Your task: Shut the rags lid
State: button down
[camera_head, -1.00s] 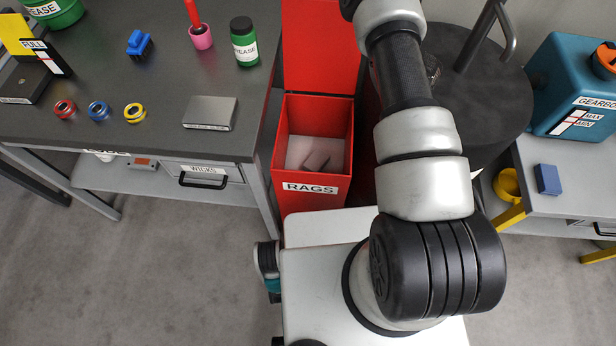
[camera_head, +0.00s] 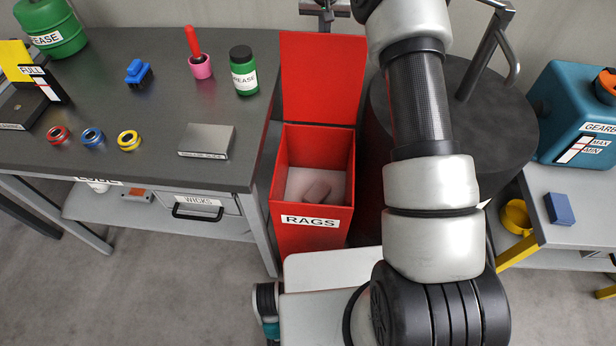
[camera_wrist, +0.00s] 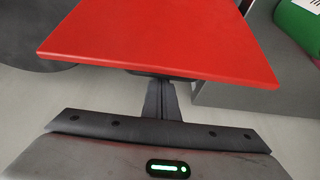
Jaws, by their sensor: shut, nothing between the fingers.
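The red rags bin (camera_head: 312,235), labelled RAGS, stands between the workbench and a dark drum. Its red lid (camera_head: 323,80) stands open and upright at the bin's rear edge. A pale lining and a brownish rag lump (camera_head: 317,191) show inside. My gripper (camera_head: 325,22) is at the lid's top edge, on its far side, partly hidden by the lid. In the wrist view the lid (camera_wrist: 160,40) fills the upper middle, and my shut, empty gripper fingers (camera_wrist: 162,90) reach to its edge, with their tips hidden under it. I cannot tell whether they touch it.
The grey workbench (camera_head: 100,150) on the left holds a metal block (camera_head: 207,140), a grease jar (camera_head: 244,72) and several coloured rings. The dark drum (camera_head: 500,130) with a handle stands close on the right, beside a blue gearbox oil can (camera_head: 575,105).

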aim_at(324, 44)
jog(key=shift+s+a+f+b, duration=0.1)
jog(key=shift+s+f+b, duration=0.25)
jog(key=shift+s, duration=0.2)
jog(key=shift+s+a+f+b, duration=0.1)
jog(key=shift+s+f+b, duration=0.1)
jog(key=shift+s+b, duration=0.3)
jog(key=shift+s+a+f+b, duration=0.1)
jog(key=shift+s+f+b, duration=0.15)
jog(key=shift+s, duration=0.4)
jog(key=s+a+b, duration=0.2)
jog(key=s+b, duration=0.4)
jog(key=s, duration=0.4)
jog(key=shift+s+b, duration=0.3)
jog(key=shift+r, duration=0.15)
notch_tip(324, 44, up, 8)
jog(key=p, duration=0.6)
jog(key=shift+w+r, duration=0.2)
jog(key=shift+w, duration=0.15)
